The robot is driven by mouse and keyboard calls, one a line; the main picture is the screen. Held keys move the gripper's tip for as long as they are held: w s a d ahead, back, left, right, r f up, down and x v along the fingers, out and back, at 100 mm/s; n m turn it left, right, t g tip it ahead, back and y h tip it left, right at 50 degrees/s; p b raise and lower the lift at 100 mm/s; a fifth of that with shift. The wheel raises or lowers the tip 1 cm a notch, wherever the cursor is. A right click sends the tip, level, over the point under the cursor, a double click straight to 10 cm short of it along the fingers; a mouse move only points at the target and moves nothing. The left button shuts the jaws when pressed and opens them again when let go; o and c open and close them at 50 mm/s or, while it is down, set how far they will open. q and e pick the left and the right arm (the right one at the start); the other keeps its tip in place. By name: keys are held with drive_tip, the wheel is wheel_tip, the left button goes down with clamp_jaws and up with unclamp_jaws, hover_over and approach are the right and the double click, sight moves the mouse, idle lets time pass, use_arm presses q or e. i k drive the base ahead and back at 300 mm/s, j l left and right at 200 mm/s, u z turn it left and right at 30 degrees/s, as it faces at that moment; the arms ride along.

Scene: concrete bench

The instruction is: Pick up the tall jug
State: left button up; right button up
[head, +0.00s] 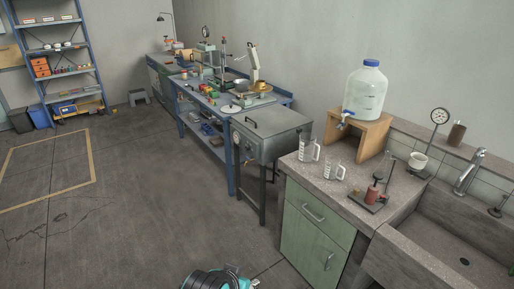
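Two clear jugs with white markings and handles stand upright on the concrete bench (345,205), left of the sink. The tall jug (308,149) is the farther one, near the bench's left edge. The shorter jug (333,171) stands in front of it and to its right, a little apart. The tall jug's handle is on its right side. Neither of my grippers can be seen in the head view, and nothing touches the jugs.
A large water bottle (365,94) with a tap sits on a wooden stand (372,139) behind the jugs. A red device (371,194) on a dark base stands right of them. The sink (465,231) is at right. Open floor (130,215) lies at left.

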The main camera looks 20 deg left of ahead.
sight(307, 142)
drive_tip(key=u, duration=0.25)
drive_tip(key=i+j+z, duration=0.1)
drive_tip(key=z, duration=0.35)
drive_tip(key=i+j+z, duration=0.15)
drive_tip(key=z, duration=0.25)
drive_tip(key=i+j+z, duration=0.1)
drive_tip(key=z, duration=0.35)
drive_tip(key=i+j+z, duration=0.15)
drive_tip(key=j, duration=0.4)
drive_tip(key=i+j+z, duration=0.1)
drive_tip(key=j, duration=0.4)
drive_tip(key=i+j+z, duration=0.15)
drive_tip(key=j, duration=0.45)
drive_tip(key=i+j+z, duration=0.15)
drive_tip(key=j, duration=0.4)
drive_tip(key=j+z, duration=0.1)
drive_tip(key=j, duration=0.45)
drive_tip(key=i, duration=0.05)
